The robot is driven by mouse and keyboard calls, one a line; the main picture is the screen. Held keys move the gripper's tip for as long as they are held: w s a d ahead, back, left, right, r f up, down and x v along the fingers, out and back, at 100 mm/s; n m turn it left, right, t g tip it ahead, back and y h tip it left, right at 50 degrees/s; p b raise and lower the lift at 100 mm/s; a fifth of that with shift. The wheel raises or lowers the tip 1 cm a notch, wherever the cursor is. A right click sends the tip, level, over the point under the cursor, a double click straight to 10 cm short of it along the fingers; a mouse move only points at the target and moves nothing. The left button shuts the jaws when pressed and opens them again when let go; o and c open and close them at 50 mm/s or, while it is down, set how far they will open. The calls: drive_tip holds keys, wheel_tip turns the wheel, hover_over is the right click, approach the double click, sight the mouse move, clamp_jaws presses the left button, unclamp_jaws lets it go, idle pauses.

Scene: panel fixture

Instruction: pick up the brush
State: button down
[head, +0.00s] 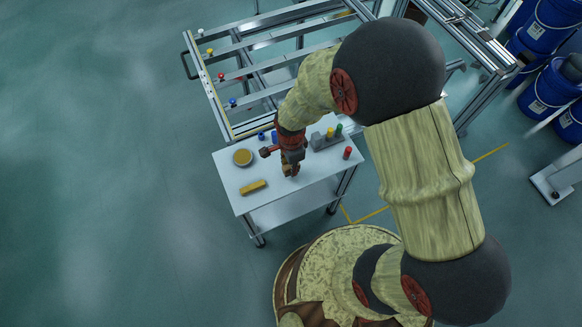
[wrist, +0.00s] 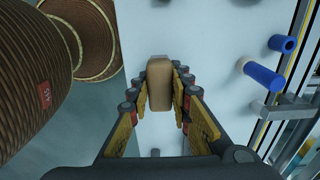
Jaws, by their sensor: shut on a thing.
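My gripper (head: 291,170) is low over the white cart top in the head view, where its fingers are small and what they hold is hard to make out. In the wrist view my gripper (wrist: 158,98) is shut on a tan block with rounded edges (wrist: 158,82), which looks like the brush. It sits between the two fingers, its long side running along them. No bristles show. I cannot tell whether it touches the cart top.
The white cart top (head: 229,173) also holds a round tan dish (head: 243,157), a yellow bar (head: 253,187), blue cylinders (wrist: 264,77), a grey holder with coloured pegs (head: 326,141) and a red cylinder (head: 347,153). A metal panel frame (head: 215,95) stands behind.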

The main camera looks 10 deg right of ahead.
drive_tip(key=s+a+r+p, duration=0.3)
drive_tip(key=s+r+p, duration=0.1)
drive_tip(key=s+r, duration=0.6)
drive_tip(key=s, duration=0.3)
drive_tip(key=shift+s+a+r+p, duration=0.2)
drive_tip(key=shift+s+p, duration=0.1)
drive_tip(key=shift+p, duration=0.1)
drive_tip(key=shift+f, duration=0.1)
drive_tip(key=c, duration=2.2)
unclamp_jaws()
drive_tip(key=c, duration=0.4)
drive_tip(key=shift+w, duration=0.1)
clamp_jaws()
